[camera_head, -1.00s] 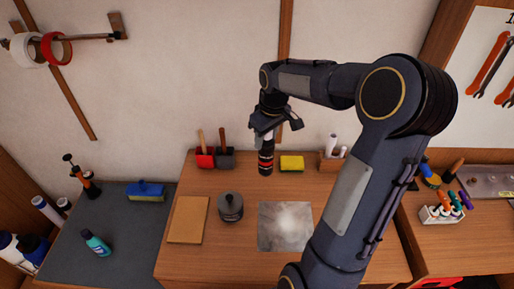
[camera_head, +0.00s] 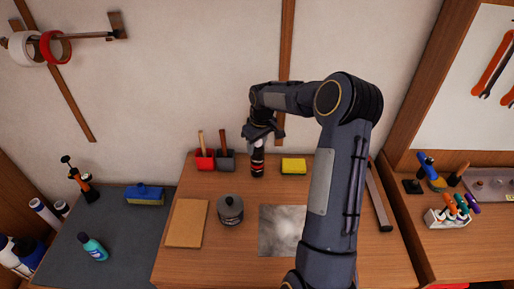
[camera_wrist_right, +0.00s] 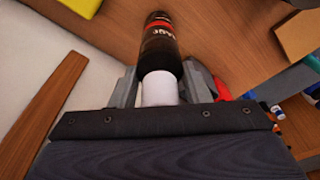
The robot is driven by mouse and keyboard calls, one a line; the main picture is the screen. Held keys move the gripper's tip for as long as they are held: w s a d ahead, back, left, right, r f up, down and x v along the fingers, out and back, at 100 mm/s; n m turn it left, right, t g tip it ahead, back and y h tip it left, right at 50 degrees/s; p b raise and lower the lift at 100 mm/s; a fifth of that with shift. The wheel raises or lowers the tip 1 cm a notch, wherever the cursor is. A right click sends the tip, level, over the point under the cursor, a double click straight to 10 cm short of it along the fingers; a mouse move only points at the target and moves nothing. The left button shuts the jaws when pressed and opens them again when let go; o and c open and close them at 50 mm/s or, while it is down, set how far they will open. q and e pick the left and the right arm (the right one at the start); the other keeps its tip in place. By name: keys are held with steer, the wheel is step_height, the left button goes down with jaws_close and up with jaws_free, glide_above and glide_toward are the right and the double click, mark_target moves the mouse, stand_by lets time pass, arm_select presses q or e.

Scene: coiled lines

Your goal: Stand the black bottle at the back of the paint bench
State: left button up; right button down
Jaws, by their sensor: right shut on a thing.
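The black bottle (camera_head: 257,163) with a red band is upright near the back of the wooden paint bench (camera_head: 230,265), close to the wall. It also shows in the right wrist view (camera_wrist_right: 160,45), its white end between the fingers. My right gripper (camera_head: 258,137) is shut on that white end from above; the fingers also show in the wrist view (camera_wrist_right: 161,88). I cannot tell whether the bottle's base touches the bench. My left gripper is not in view.
Red and grey holders (camera_head: 215,159) with wooden handles stand left of the bottle, and a yellow sponge (camera_head: 293,166) lies right of it. A dark round pot (camera_head: 230,209), a tan board (camera_head: 187,222) and a grey sheet (camera_head: 280,230) lie nearer the front.

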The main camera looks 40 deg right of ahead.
steer(key=shift+r, duration=0.15)
steer(key=shift+f, duration=0.25)
steer(key=c, duration=0.8)
jaws_free()
